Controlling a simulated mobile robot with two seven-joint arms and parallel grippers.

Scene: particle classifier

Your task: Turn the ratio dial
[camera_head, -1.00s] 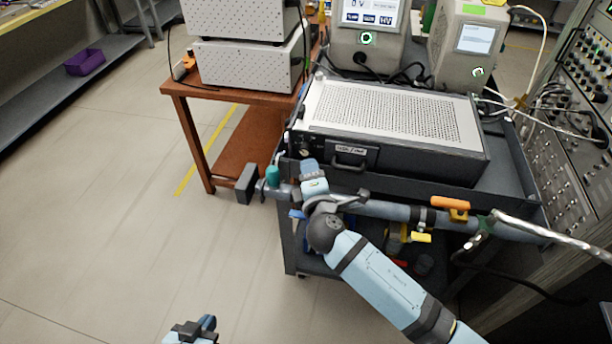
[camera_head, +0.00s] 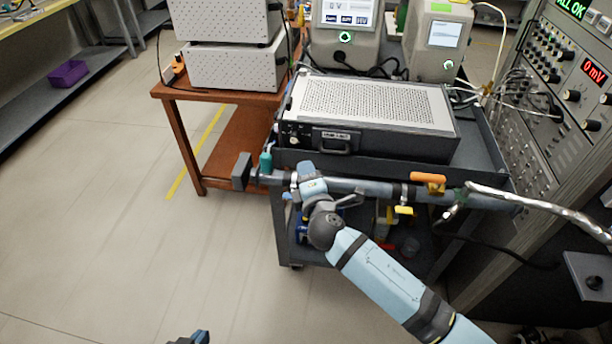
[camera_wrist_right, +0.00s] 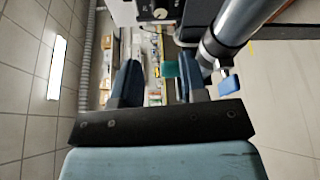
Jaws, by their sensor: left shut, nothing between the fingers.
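A small dial (camera_head: 293,141) sits at the left end of the dark front panel of the instrument (camera_head: 370,105) on the cart. I cannot read a label on it. A round dial (camera_wrist_right: 160,14) also shows at the top of the right wrist view. My right arm reaches up to the pipe below that panel. In the right wrist view my right gripper (camera_wrist_right: 158,80) has its fingers apart; a teal part (camera_wrist_right: 170,69) shows between them, contact unclear. My left gripper (camera_head: 192,338) is shut, empty and partly cut off at the bottom edge, far from the dial.
The pipe (camera_head: 375,190) crosses the front of the cart (camera_head: 285,235), with an orange handle (camera_head: 428,178) and a yellow handle (camera_head: 403,210). A brown table (camera_head: 215,95) stands left. A rack (camera_head: 555,110) stands right. The left floor is clear.

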